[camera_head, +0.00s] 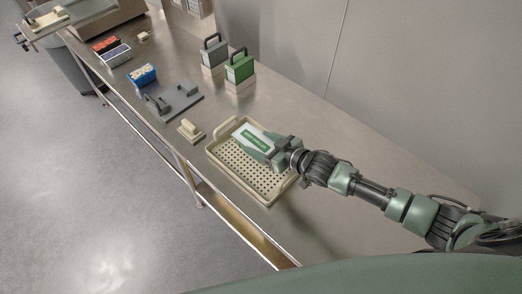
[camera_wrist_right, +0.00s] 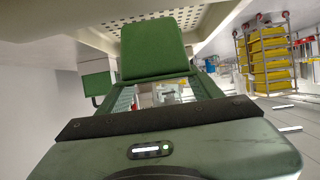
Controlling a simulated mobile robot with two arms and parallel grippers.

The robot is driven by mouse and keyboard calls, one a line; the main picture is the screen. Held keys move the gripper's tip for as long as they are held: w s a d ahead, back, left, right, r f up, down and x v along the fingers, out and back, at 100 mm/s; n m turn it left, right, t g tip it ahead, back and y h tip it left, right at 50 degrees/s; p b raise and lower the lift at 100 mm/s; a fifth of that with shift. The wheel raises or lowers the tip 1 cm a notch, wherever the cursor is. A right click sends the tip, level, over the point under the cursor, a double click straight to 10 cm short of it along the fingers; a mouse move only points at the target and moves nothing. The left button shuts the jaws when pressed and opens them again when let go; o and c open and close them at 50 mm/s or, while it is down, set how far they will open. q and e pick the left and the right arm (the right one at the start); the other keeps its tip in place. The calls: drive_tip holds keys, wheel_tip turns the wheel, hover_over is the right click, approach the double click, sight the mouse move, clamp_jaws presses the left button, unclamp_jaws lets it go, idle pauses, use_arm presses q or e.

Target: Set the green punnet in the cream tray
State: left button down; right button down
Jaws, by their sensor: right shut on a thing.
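The cream tray (camera_head: 225,162) lies on the steel bench, with a perforated floor and a raised handle at its far end. The green punnet (camera_head: 253,143), with a white top and a green label, is over the tray's far part. My right gripper (camera_head: 283,150) is shut on its near end. In the right wrist view the green punnet (camera_wrist_right: 153,48) sits between the fingers, with the perforated tray (camera_wrist_right: 190,18) behind it. I cannot tell whether the punnet touches the tray floor. My left gripper is not in view.
A wall borders the bench at right.

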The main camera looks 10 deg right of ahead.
drive_tip(key=shift+f, duration=2.05)
drive_tip(key=shift+c, duration=1.4)
unclamp_jaws()
drive_tip(key=shift+f, duration=0.15)
drive_tip(key=shift+s+d, duration=0.1)
drive_tip(key=shift+s, duration=0.1)
drive_tip(key=v, duration=1.1)
drive_tip(key=shift+s+r+b, duration=0.25)
drive_tip(key=shift+r+b, duration=0.1)
drive_tip(key=shift+d, duration=0.1)
